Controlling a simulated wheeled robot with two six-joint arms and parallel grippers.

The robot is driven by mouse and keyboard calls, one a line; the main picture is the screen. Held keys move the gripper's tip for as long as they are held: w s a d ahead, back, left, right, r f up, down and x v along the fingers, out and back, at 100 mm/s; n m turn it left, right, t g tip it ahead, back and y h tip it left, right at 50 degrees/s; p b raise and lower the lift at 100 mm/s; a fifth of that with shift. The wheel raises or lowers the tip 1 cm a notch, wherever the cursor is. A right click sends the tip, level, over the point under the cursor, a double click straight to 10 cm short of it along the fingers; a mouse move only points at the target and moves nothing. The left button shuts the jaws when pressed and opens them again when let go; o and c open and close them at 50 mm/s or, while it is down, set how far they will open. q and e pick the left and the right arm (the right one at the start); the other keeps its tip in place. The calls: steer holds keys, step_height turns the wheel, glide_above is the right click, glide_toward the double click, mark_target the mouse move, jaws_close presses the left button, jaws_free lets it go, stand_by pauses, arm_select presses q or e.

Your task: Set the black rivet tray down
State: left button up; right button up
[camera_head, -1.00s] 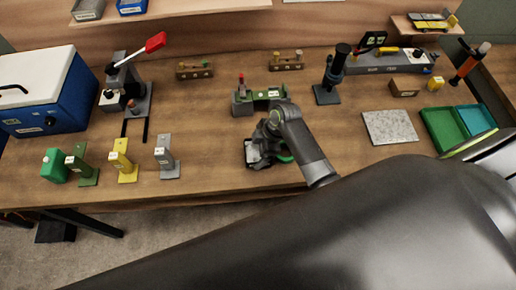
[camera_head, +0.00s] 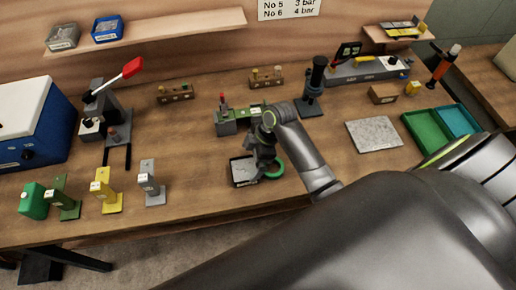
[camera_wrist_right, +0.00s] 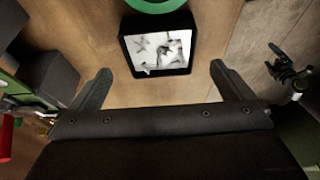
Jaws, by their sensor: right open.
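The black rivet tray (camera_head: 243,172) lies on the wooden bench near its front edge, in the middle of the head view. In the right wrist view the tray (camera_wrist_right: 157,52) shows a black rim and a pale inside with blurred small shapes. My right gripper (camera_wrist_right: 162,85) is open, its two fingers apart with nothing between them, and the tray is beyond the fingertips. In the head view my right gripper (camera_head: 262,160) is above and beside the tray and hides part of it. My left gripper is not in view.
A green ring (camera_head: 275,168) lies beside the tray. A grey-green fixture (camera_head: 228,126) stands behind. Green, yellow and grey stands (camera_head: 106,192) are at left, a grey slab (camera_head: 374,134) and green tray (camera_head: 428,131) at right. Bench wood left of the tray is clear.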

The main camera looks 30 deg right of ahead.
steer(key=w+v, duration=0.1)
steer(key=v, duration=0.4)
steer(key=b, duration=0.3)
glide_toward(244, 168)
steer(key=p+x, duration=0.1)
steer(key=x, duration=0.3)
steer(key=shift+w+a+f+p, duration=0.2)
steer(key=shift+f+p, duration=0.05)
steer(key=shift+p, duration=0.1)
steer(key=shift+p+x, duration=0.95)
steer(key=shift+x, duration=1)
steer(key=shift+s+a+f, duration=0.15)
steer(key=shift+a+f, duration=0.05)
steer(key=shift+f, duration=0.6)
steer(key=c, duration=1.1)
steer(key=shift+r, duration=0.2)
